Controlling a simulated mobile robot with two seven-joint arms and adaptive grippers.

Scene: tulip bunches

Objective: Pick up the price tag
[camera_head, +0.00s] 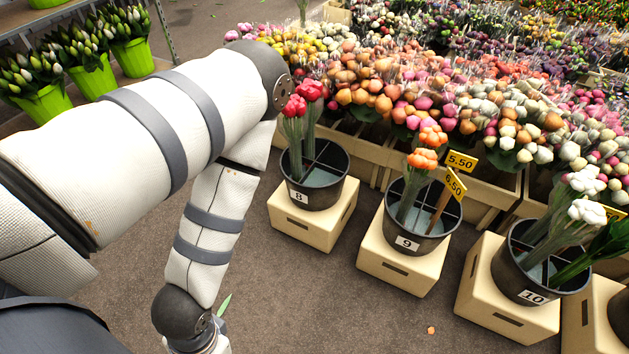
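A yellow price tag (455,184) reading 6.50 sits tilted on a brown stick in the black bucket numbered 9 (408,243), beside orange tulips (424,159). Another yellow price tag (461,161) reading 5.50 shows just behind it; I cannot tell where its support stands. A third yellow tag (613,213) is partly visible at the right edge. My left arm reaches in from the left and bends down to the bottom edge, where its gripper is cut off. My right arm and gripper are not in view.
Bucket 8 (297,196) with red tulips and bucket 10 (533,297) with white tulips stand on cream crates either side. Crates of wrapped flowers fill the back. Green pots (131,57) stand on a shelf upper left.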

